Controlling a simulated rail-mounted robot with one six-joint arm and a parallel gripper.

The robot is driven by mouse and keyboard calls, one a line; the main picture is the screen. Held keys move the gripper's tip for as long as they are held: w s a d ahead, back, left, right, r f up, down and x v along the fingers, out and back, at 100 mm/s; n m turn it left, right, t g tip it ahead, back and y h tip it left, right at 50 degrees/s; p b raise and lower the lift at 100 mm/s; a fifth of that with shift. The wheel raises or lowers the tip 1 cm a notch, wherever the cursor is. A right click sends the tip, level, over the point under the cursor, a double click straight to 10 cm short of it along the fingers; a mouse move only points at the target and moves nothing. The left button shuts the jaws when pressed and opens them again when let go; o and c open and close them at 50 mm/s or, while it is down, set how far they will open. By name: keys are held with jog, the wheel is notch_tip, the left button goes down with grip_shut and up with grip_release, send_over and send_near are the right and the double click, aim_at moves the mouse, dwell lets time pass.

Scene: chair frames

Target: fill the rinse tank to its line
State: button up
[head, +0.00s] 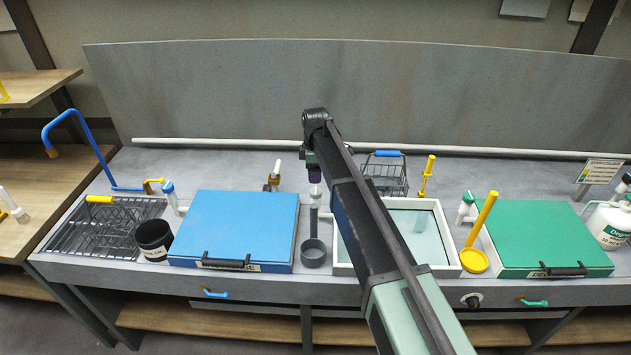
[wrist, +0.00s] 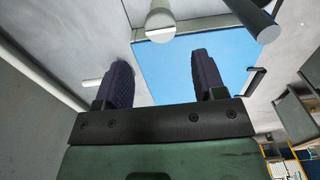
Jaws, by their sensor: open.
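An open white-rimmed tank (head: 453,268) holding clear, pale green water stands right of centre in the head view, partly hidden behind my arm. I cannot make out a fill line or read a label naming it as the rinse tank. My gripper (head: 314,178) points down left of this tank, above a white-topped grey post (head: 316,192). In the wrist view my gripper (wrist: 163,82) has its fingers spread, with nothing between them. A white cylinder (wrist: 160,22) shows beyond the fingertips. Contact is not visible. A brown tap with a white handle (head: 276,170) stands to the left.
A blue lid (head: 240,225) lies left of the post and a green lid (head: 545,235) to the right. A panel rises behind the bench.

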aim_at(316, 190)
notch_tip(316, 190, down, 8)
jog(key=b, duration=0.7)
jog(key=shift+d+f+b, duration=0.1)
jog(key=shift+f+b, duration=0.1)
jog(key=shift+b, duration=0.15)
jog(key=shift+c, duration=0.3)
jog(key=shift+r, duration=0.15)
jog(key=c, duration=0.5)
